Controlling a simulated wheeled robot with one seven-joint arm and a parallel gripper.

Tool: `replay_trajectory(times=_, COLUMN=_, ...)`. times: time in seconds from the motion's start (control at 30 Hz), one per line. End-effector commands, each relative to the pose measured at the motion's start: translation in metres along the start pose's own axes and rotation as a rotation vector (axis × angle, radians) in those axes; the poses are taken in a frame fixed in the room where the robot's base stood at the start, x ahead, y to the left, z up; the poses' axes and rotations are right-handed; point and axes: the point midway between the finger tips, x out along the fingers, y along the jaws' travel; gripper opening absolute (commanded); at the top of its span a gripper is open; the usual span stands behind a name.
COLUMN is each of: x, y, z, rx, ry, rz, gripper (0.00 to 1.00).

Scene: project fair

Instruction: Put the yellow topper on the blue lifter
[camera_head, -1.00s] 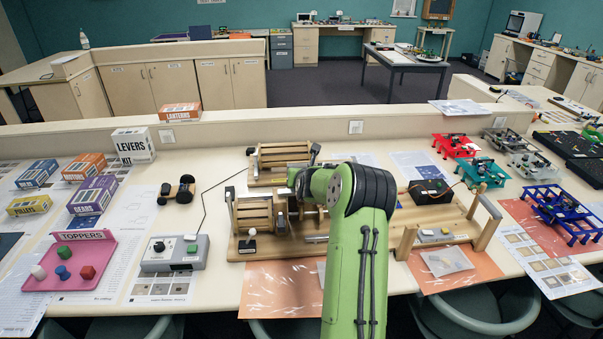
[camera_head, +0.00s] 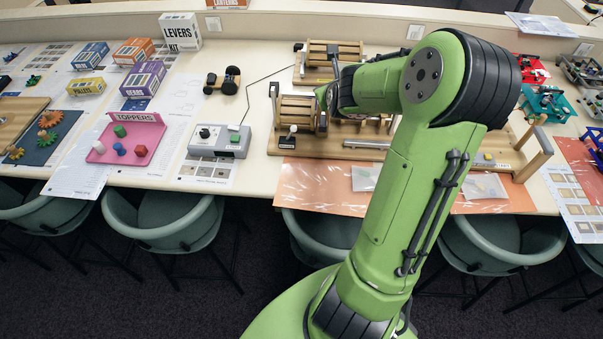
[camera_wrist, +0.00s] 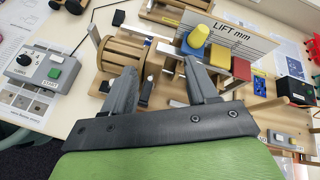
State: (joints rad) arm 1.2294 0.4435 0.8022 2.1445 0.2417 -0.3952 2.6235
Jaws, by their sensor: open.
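The yellow topper (camera_wrist: 198,36) is a rounded yellow piece in the wrist view. It appears to rest on the top of the blue lifter (camera_wrist: 188,49), the leftmost of three coloured blocks before the "LIFT mm" board. My gripper (camera_wrist: 160,66) is open, with nothing between its fingers. Its right fingertip is just below the blue lifter in the picture; the topper is beyond that fingertip, apart from it as far as I can tell. In the head view my arm hides the lifters and the yellow topper.
A red block (camera_wrist: 218,56) and a yellow block (camera_wrist: 241,68) stand right of the blue one. Wooden lever machinery (camera_head: 296,115) and a grey control box (camera_head: 220,141) are on the table.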

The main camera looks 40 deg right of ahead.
Motion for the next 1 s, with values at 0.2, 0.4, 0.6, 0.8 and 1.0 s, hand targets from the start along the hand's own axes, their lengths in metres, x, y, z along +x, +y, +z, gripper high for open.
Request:
replay_trajectory(times=0.2, x=-0.108, y=0.1, z=0.017, rx=-1.203, ry=0.083, rz=0.236, gripper=0.58)
replay_trajectory(times=0.4, x=-0.231, y=0.141, z=-0.007, rx=-2.147, ry=-0.082, rz=0.48, gripper=0.58)
replay_trajectory(times=0.6, x=-0.324, y=0.152, z=-0.059, rx=-2.825, ry=-0.538, rz=0.668, gripper=0.58)
replay_trajectory(times=0.8, x=-0.347, y=0.152, z=-0.08, rx=2.924, ry=0.742, rz=-0.688, gripper=0.58)
replay_trajectory(times=1.0, x=-0.346, y=0.152, z=-0.08, rx=2.926, ry=0.738, rz=-0.689, gripper=0.58)
